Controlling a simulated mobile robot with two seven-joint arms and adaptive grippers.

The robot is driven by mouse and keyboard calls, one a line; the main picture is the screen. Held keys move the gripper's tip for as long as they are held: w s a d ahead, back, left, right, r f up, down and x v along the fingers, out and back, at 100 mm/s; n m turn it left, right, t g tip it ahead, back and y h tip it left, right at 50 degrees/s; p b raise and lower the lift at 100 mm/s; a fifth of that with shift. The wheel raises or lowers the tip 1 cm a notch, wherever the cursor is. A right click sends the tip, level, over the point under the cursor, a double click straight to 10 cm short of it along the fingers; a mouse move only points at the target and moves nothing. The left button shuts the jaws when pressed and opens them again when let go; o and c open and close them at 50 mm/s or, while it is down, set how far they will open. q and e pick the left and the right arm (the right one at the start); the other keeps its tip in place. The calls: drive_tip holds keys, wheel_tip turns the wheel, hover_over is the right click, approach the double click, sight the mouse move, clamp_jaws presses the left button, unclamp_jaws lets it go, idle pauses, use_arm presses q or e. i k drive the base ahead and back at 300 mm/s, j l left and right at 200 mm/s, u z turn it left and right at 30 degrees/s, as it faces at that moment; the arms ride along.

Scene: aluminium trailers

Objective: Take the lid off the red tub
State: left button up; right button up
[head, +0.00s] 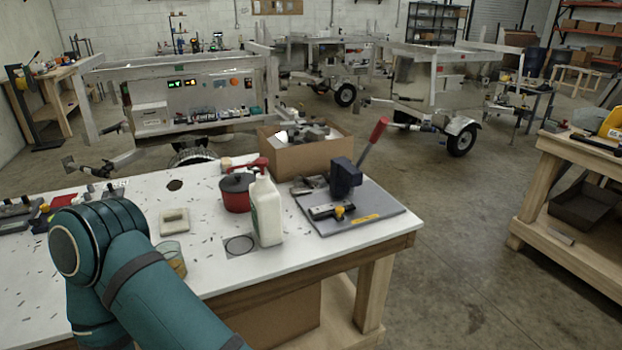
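The red tub (234,202) stands upright on the white table. Its dark lid (236,182) sits on top of it. A white bottle (266,212) with a red top stands close in front and to the right of the tub and hides part of its right side. A teal arm link of mine fills the lower left of the head view. Neither gripper shows in the picture, so I cannot see whether they hold anything.
The white table (130,197) also bears a beige block (174,222), an amber jar (172,257) close to my arm, and a printed circle (240,245). An open cardboard box (300,156) stands behind right. A grey plate (368,211) with a red-handled press lies right.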

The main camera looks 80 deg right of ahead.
sight(236, 183)
drive_tip(key=z, duration=1.65)
